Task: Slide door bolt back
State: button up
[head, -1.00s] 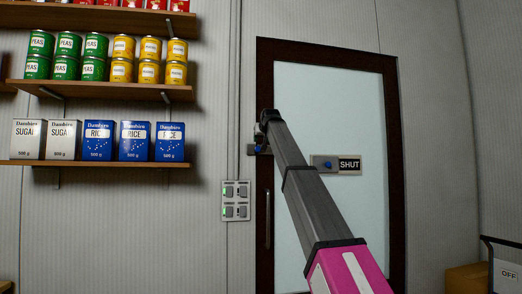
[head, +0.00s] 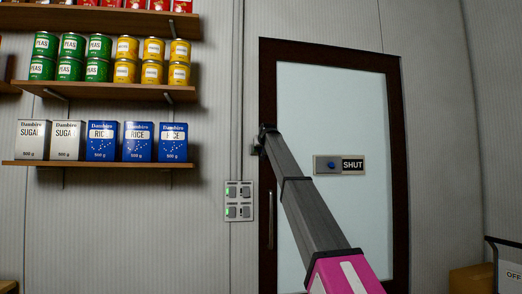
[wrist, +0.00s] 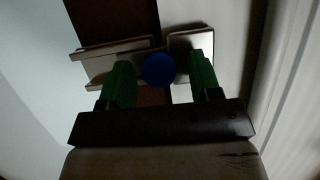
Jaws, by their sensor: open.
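The door bolt (wrist: 113,61) shows in the wrist view as a pale metal plate and bar on the dark door frame, with a round blue knob (wrist: 158,69). A second metal piece (wrist: 191,45) sits to its right. My gripper (wrist: 160,60) is open, with one green finger on each side of the knob. I cannot tell whether either finger touches it. In the head view the end of my arm covers most of the bolt; a grey bit of it (head: 254,146) shows at the door's left edge. The door (head: 325,110) is closed, with pale glass in a dark frame.
A plate reading SHUT (head: 352,165) with its own blue knob is on the glass. A vertical handle (head: 271,220) is below the bolt. A switch panel (head: 238,201) and shelves of boxes and cans (head: 98,164) are to the left. A cardboard box (head: 470,280) stands lower right.

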grip_shut()
jog(key=shift+w+d, duration=0.2)
jog(key=shift+d, duration=0.5)
jog(key=shift+w+d, duration=0.2)
jog(key=shift+d, duration=0.5)
jog(key=shift+w+d, duration=0.2)
jog(key=shift+d, duration=0.5)
grip_release()
jog(key=shift+d, duration=0.15)
jog(key=shift+s, duration=0.1)
jog(key=v, duration=1)
jog(key=shift+s+r, duration=0.15)
jog(key=shift+s, duration=0.1)
